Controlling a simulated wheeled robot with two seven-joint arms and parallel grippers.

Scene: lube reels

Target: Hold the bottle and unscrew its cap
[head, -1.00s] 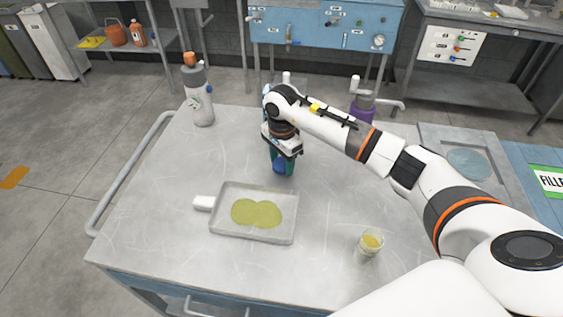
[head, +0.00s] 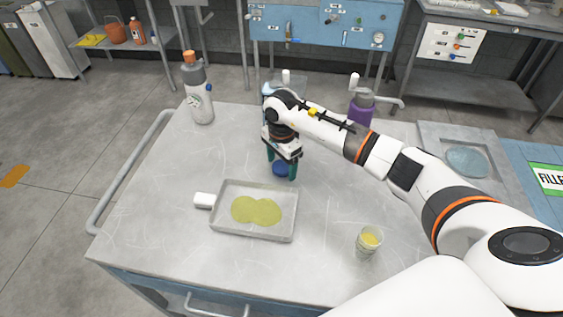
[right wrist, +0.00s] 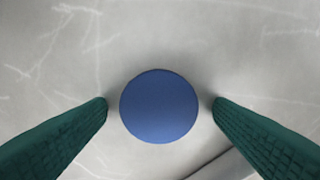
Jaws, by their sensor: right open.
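A small blue round piece, like a cap (head: 281,169), sits on the tabletop below my right gripper (head: 281,168). In the right wrist view the blue piece (right wrist: 159,106) lies between the two green fingers, with a gap on each side. My right gripper is open and points down at it. A grey-white bottle (head: 201,103) with an orange top stands upright at the table's back left, apart from the gripper. A purple bottle (head: 361,107) stands behind my right arm, partly hidden. Which bottle the blue piece belongs to I cannot tell. My left gripper is out of view.
A metal tray (head: 224,232) with yellow-green liquid lies in front of the gripper. A small cup (head: 369,240) with yellow content stands at the front right. A clear bottle with a pale-blue top is partly hidden behind my wrist. The table's left side is clear.

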